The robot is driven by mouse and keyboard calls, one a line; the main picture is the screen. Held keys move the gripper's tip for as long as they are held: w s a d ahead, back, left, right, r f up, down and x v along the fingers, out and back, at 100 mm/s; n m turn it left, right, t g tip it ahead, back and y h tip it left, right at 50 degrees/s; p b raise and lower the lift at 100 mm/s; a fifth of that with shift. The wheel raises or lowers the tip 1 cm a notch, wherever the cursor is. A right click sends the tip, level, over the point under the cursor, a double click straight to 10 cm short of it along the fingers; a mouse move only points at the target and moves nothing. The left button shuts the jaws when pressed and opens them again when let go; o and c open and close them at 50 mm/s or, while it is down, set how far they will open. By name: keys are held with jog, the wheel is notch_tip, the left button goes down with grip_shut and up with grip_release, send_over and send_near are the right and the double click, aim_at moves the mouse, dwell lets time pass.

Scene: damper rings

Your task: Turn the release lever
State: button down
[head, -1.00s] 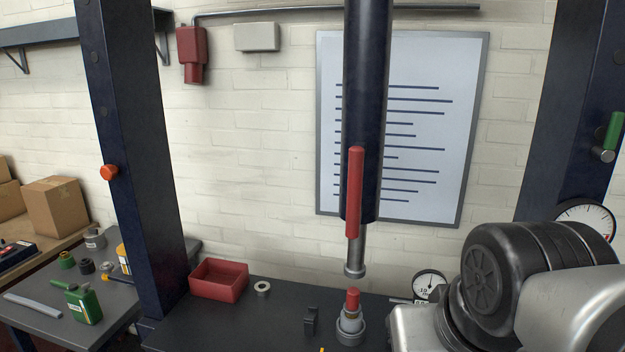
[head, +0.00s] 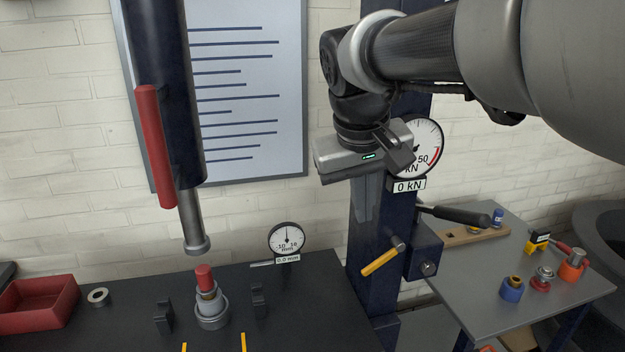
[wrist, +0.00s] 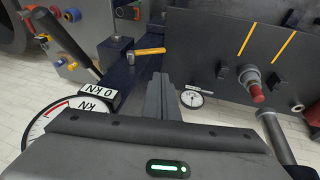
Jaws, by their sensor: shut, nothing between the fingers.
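My gripper (head: 366,200) is shut and empty, pointing down in front of the post, above and slightly left of the yellow grip. In the wrist view its fingers (wrist: 162,98) are together, apart from the yellow lever.
The kN gauge (head: 418,148) is close beside my gripper. The ram (head: 193,220) hangs above a red-topped stack (head: 206,289) on the black press table (head: 290,325). A small dial gauge (head: 287,239) stands at the table's back. A grey side table (head: 500,265) with several parts is at right.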

send_near(372, 262)
jog(key=w+a+f, duration=0.1)
jog(key=f, duration=0.1)
jog(key=d+f, duration=0.1)
jog(key=d+f+b, duration=0.1)
jog(key=f, duration=0.1)
jog(key=shift+w+f, duration=0.1)
jog(key=shift+w, duration=0.3)
jog(key=shift+a+f+b, duration=0.1)
jog(key=shift+f+b, duration=0.05)
jog(key=shift+b, duration=0.2)
jog(key=shift+f+h+b, duration=0.1)
jog(key=shift+h+b, duration=0.2)
jog(key=shift+b, duration=0.25)
